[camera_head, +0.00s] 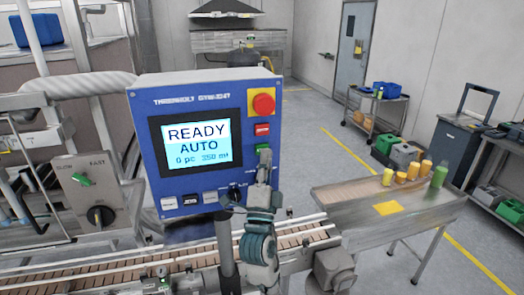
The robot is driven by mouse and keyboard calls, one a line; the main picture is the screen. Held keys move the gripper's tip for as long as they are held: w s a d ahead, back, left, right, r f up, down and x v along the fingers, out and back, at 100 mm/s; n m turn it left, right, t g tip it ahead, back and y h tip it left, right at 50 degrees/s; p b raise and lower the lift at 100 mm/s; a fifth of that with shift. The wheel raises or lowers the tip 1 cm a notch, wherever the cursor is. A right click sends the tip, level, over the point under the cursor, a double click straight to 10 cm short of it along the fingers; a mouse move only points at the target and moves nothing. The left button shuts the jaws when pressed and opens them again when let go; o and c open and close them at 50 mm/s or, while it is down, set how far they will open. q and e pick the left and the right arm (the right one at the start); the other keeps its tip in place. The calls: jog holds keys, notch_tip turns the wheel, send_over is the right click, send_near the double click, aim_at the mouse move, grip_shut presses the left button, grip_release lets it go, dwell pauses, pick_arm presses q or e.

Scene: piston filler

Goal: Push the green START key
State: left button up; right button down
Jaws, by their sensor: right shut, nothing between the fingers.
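The blue control panel (140,100) stands upright in the middle left, with a lit screen (196,145) reading READY AUTO 0 pc 350 ml. On its right side are a red emergency knob on a yellow plate (263,103) and a red key (262,130) below it. The green START key (262,147) shows only in small part just above my right gripper (264,158). My right gripper is shut and empty, its fingertips pointing up at the key. I cannot tell whether they touch it. My left gripper is not in view.
Black and white keys and a dark knob run along the panel's bottom edge. A conveyor (110,272) passes below. A SLOW/FAST dial box (92,190) stands at left.

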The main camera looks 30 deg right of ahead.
jog(key=shift+w, duration=0.3)
jog(key=shift+w+d+b, duration=0.15)
jog(key=shift+w+b, duration=0.25)
jog(key=shift+b, duration=0.2)
dwell(0.4)
jog(key=shift+s, duration=0.1)
jog(key=shift+s+a, duration=0.2)
jog(key=shift+s, duration=0.5)
jog(key=shift+s, duration=0.1)
jog(key=shift+s+a, duration=0.2)
jog(key=shift+s, duration=0.6)
jog(key=shift+s+a, duration=0.25)
jog(key=shift+s, duration=0.5)
jog(key=shift+s+a, duration=0.2)
jog(key=shift+s, duration=0.6)
